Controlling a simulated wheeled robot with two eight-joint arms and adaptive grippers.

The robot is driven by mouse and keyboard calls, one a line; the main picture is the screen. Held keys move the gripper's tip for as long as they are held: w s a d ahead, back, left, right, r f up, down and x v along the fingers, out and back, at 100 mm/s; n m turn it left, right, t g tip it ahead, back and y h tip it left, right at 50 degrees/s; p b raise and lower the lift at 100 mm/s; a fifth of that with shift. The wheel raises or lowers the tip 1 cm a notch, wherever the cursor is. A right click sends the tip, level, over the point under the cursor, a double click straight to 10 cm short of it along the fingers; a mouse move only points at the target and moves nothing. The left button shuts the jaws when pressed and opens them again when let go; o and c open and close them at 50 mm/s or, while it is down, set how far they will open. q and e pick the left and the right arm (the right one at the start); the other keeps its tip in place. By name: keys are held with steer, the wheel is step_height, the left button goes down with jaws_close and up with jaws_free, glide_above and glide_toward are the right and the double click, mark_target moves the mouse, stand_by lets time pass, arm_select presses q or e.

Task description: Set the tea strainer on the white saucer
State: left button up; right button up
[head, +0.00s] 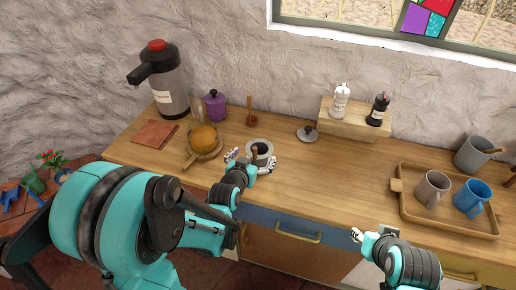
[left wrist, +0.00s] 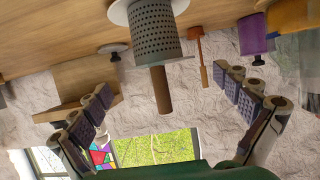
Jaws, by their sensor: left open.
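A grey perforated cylinder with a brown stick handle, apparently the tea strainer (head: 263,147), stands upright near the counter's front edge. It also shows, upside down, in the left wrist view (left wrist: 154,38). A white disc (left wrist: 118,12), which looks like the white saucer, shows at its counter end; I cannot tell for sure that it rests on this. My left gripper (head: 252,161) is open, its fingers spread to either side of the strainer; in the left wrist view (left wrist: 168,108) the handle points between them without contact. My right gripper (head: 357,236) is low at the counter's front; its jaws are unclear.
A wooden-handled bowl with an orange ball (head: 203,138), a purple pot (head: 215,106) and a dark flask (head: 168,85) stand left. A knobbed lid (head: 308,134) lies behind right. A wooden tray (head: 440,225) with mugs is at right. The middle right counter is clear.

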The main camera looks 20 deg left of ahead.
arm_select(q)
steer(key=s+r+g, duration=0.2)
steer(key=s+g, duration=0.1)
steer(key=s, duration=0.7)
steer(key=s+r+g+p, duration=0.1)
steer(key=s+r+g, duration=0.2)
steer(key=s, duration=0.7)
steer(key=shift+s+g+p, duration=0.3)
steer(key=shift+s, duration=0.05)
